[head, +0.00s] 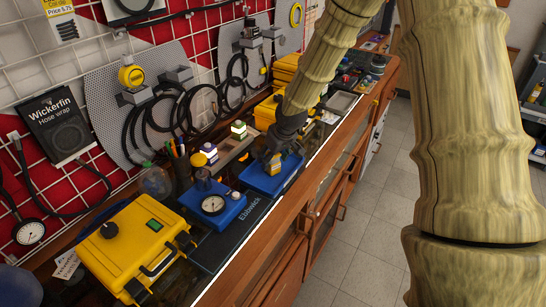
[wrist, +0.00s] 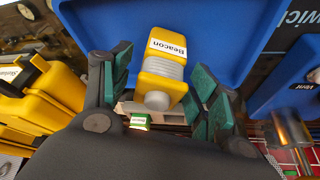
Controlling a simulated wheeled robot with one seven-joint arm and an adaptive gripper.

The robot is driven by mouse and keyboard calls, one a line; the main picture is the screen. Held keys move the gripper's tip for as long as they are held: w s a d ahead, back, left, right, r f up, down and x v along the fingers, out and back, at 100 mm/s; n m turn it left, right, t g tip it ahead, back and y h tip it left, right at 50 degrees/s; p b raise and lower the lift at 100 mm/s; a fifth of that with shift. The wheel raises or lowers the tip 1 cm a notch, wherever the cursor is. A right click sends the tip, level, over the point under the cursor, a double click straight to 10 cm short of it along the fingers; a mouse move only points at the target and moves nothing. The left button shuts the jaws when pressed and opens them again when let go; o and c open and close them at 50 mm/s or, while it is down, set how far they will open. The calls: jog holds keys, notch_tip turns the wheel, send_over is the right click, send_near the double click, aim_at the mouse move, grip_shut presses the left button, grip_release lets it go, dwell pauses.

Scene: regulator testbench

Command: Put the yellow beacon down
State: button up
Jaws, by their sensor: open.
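The yellow beacon (wrist: 163,70), with a white "Beacon" label and a ribbed grey-white middle, is between the fingers of my gripper (wrist: 164,82) in the wrist view. The fingers with green pads are open, one on each side of it, with a gap visible at the left. Behind the beacon is a blue tray (wrist: 215,20). In the head view my gripper (head: 273,158) is low over the blue tray (head: 262,187) on the bench; the beacon is mostly hidden there. Its exact contact with the tray is hard to tell.
A green-topped beacon (head: 238,130) and a dark-topped one (head: 208,152) stand behind the tray. A yellow case (head: 133,245) stands at front left. Hoses hang on the wall panel.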

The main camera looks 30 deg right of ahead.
jog(key=shift+s+r, duration=0.15)
jog(key=shift+r, duration=0.45)
jog(key=b+v, duration=0.1)
jog(key=v, duration=1)
jog(key=shift+b, duration=0.3)
